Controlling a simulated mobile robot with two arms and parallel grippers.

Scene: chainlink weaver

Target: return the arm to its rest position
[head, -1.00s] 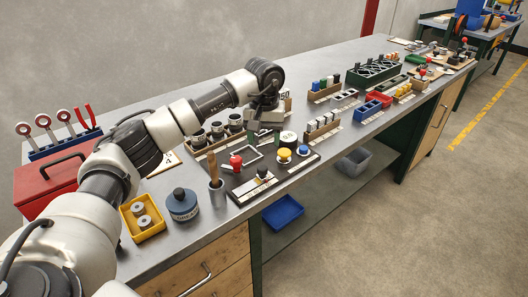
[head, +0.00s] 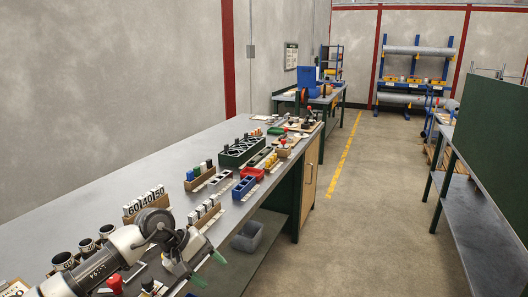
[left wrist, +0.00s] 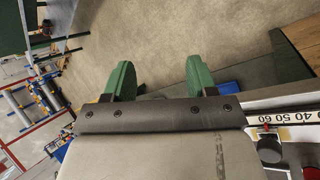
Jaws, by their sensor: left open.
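My left arm comes in at the lower left of the head view and reaches over the front edge of the grey workbench (head: 150,168). My left gripper (head: 208,270) has green fingertips that stand apart, out past the bench's front edge. In the left wrist view the left gripper (left wrist: 160,82) is open, with nothing between its two green fingers and the floor behind them. My right gripper does not show in either view.
Small holders, number blocks (head: 146,200), a dark green rack (head: 241,150) and a red bin (head: 252,172) stand along the bench. A grey bin (head: 247,236) is on the shelf below. The floor aisle with a yellow line (head: 341,165) is clear. A green-legged table (head: 470,195) stands at right.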

